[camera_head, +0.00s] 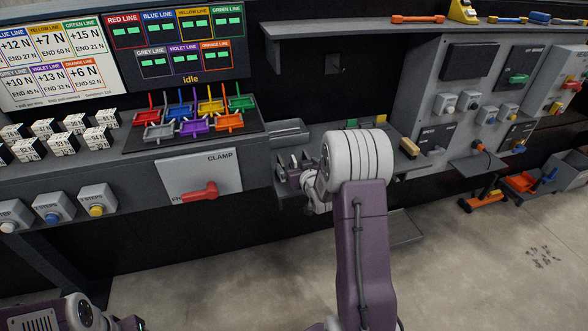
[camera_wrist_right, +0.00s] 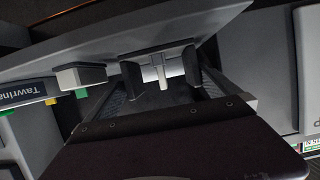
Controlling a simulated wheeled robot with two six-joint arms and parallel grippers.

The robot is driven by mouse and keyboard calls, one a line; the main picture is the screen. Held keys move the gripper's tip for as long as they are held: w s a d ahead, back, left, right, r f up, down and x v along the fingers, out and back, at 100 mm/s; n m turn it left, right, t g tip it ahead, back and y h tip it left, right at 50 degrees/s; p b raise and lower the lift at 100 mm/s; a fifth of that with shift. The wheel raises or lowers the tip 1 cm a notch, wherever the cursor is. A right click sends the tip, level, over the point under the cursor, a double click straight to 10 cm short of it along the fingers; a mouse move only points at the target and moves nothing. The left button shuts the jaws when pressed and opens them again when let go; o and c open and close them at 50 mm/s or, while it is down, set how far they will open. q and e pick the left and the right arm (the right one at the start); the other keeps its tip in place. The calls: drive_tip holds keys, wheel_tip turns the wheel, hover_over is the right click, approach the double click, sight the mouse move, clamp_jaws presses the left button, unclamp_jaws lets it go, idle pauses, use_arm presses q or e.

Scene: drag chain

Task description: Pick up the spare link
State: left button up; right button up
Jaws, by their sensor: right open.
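My right gripper (camera_head: 293,162) is at the shelf in the middle of the head view, partly hidden by my own wrist. In the right wrist view its two dark fingers (camera_wrist_right: 163,74) stand apart. A small pale grey piece (camera_wrist_right: 160,67), which looks like the spare link, shows between the fingers. A gap shows on each side of it, and I cannot tell whether either finger touches it. I cannot make out this piece in the head view. Only part of my left arm shows at the bottom left, and its gripper is out of view.
A grey clamp panel with a red lever (camera_head: 200,192) stands left of my right gripper. A dark tray (camera_head: 190,128) of coloured holders lies behind it. A grey upper shelf (camera_head: 350,31) overhangs the back. A control panel (camera_head: 460,80) stands to the right. The floor in front is open.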

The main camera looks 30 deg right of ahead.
sight(293, 156)
drive_tip(key=shift+w+f, duration=0.15)
drive_tip(key=shift+w, duration=0.5)
drive_tip(key=x, duration=0.4)
drive_tip(key=shift+w, duration=0.45)
drive_tip(key=c, duration=1.1)
drive_tip(key=shift+r, duration=0.95)
wheel_tip(293, 156, up, 3)
drive_tip(key=shift+d+f+p, duration=0.1)
drive_tip(key=shift+p, duration=0.3)
drive_tip(key=s+d+r+p, duration=0.1)
drive_tip(key=d+r+p, duration=0.3)
drive_tip(key=d, duration=0.7)
wheel_tip(293, 156, up, 3)
drive_tip(key=shift+s+d+f, duration=0.2)
drive_tip(key=shift+s+d, duration=0.05)
